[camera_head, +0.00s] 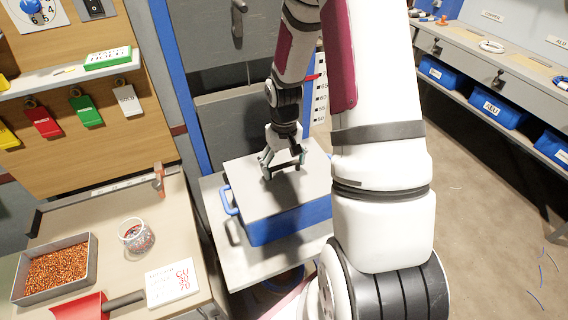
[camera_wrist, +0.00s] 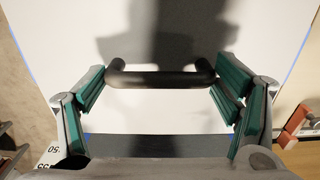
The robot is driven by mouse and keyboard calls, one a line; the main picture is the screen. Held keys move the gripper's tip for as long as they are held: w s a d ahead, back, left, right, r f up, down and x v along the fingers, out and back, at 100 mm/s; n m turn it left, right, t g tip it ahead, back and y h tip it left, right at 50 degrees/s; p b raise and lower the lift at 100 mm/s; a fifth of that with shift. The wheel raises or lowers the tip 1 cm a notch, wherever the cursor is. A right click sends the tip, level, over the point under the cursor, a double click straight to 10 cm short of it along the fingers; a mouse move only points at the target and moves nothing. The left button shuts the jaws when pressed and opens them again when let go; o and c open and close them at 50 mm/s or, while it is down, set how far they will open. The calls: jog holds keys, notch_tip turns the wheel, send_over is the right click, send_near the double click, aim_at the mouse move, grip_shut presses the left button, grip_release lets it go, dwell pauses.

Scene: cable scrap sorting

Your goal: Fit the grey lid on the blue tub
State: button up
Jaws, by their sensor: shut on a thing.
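The blue tub (camera_head: 290,223) stands on a light grey stand, with a blue handle at its left side. The grey lid (camera_head: 250,190) lies flat over the top of the tub; whether it is fully seated cannot be told. It fills most of the wrist view (camera_wrist: 60,30). A black bar handle (camera_wrist: 160,79) rises from the lid. My gripper (camera_head: 282,170) is at this handle, shut on it, with green-lined fingers at the two ends of the bar in the wrist view (camera_wrist: 162,90). My arm hides the tub's right part.
A bench at left holds a tray of copper granules (camera_head: 90,245), a glass jar (camera_head: 135,236), a red scoop (camera_head: 85,308) and a sign card (camera_head: 172,284). Blue bins (camera_head: 497,108) sit under the right counter. Floor (camera_head: 480,220) at right is mostly clear, with some wire scraps.

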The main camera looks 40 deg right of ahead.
aim_at(284, 164)
jog(key=o, duration=1.3)
notch_tip(284, 164, up, 12)
